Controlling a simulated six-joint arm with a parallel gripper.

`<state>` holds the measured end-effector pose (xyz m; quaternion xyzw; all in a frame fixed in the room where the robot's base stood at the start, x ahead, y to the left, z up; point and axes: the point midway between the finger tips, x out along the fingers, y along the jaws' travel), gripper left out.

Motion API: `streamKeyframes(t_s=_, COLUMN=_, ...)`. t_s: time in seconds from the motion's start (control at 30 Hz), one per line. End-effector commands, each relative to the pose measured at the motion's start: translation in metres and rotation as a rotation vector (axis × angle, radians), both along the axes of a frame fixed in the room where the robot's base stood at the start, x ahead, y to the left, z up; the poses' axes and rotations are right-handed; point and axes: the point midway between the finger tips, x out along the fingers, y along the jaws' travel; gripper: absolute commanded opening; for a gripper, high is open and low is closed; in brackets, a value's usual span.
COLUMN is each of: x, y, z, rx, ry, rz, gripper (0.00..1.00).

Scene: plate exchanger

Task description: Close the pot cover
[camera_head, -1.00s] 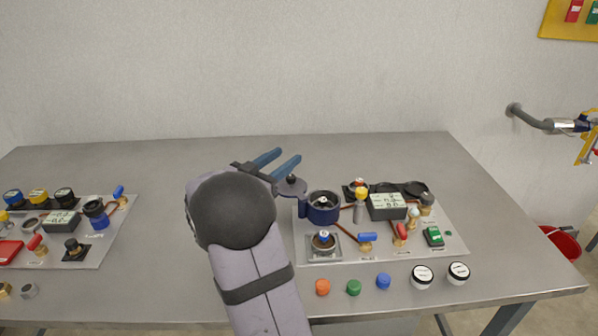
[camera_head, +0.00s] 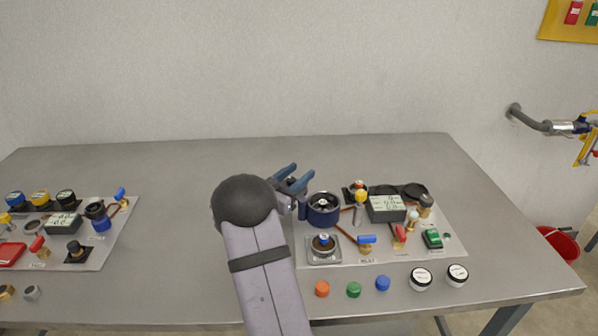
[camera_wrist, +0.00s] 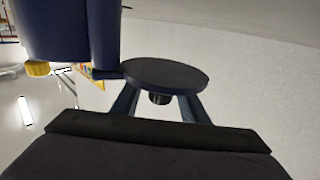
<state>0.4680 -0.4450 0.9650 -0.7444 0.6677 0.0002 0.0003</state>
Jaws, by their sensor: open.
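The dark blue pot (camera_head: 323,212) stands at the left end of the right-hand panel, its top open. In the wrist view, the pot (camera_wrist: 70,30) is at upper left. The round dark cover (camera_wrist: 152,73) is swung out beside the pot and joined to its side. A short black knob (camera_wrist: 158,98) sticks out from the cover. My gripper (camera_head: 293,178) is just left of the pot, with its blue fingers open. In the wrist view, the gripper (camera_wrist: 158,107) has one finger on each side of the knob. In the head view my gripper mostly hides the cover.
Loose coloured caps lie along the table front. Another panel (camera_head: 90,255) is at left. The table's back is clear.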

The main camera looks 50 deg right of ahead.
Motion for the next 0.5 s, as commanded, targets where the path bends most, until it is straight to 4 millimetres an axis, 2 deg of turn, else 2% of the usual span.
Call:
streamKeyframes(t_s=0.4, x=0.0008, y=-0.0065, z=0.0001, rx=-0.001, ry=0.0, rz=0.001, gripper=0.4)
streamKeyframes(t_s=0.43, x=0.0008, y=-0.0065, z=0.0001, rx=-0.001, ry=0.0, rz=0.001, gripper=0.38)
streamKeyframes(t_s=0.5, x=0.0008, y=-0.0065, z=0.0002, rx=-0.001, ry=0.0, rz=0.001, gripper=0.21)
